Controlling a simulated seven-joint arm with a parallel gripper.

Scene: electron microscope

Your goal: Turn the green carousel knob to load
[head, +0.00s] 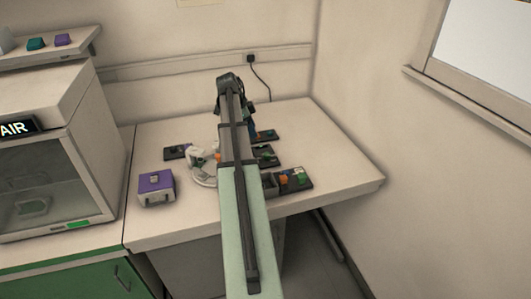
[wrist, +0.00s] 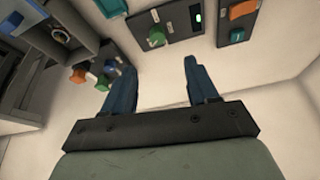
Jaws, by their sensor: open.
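In the wrist view a green knob (wrist: 157,38) stands on a dark panel (wrist: 180,25) that also has a small lit green indicator. I take it for the carousel knob; its markings are too small to read. My gripper (wrist: 159,64) is open, with its two blue fingers apart and nothing between them. The knob lies just beyond the fingertips, roughly between them in the picture, apart from both. In the head view my arm covers much of the bench, and I cannot pick out this knob there.
Another dark panel with an orange switch (wrist: 243,10) is at the upper right of the wrist view. Several coloured knobs, including a red one (wrist: 78,76), are at the left. In the head view a purple box (head: 156,188) stands on the bench (head: 335,175), whose right side is bare.

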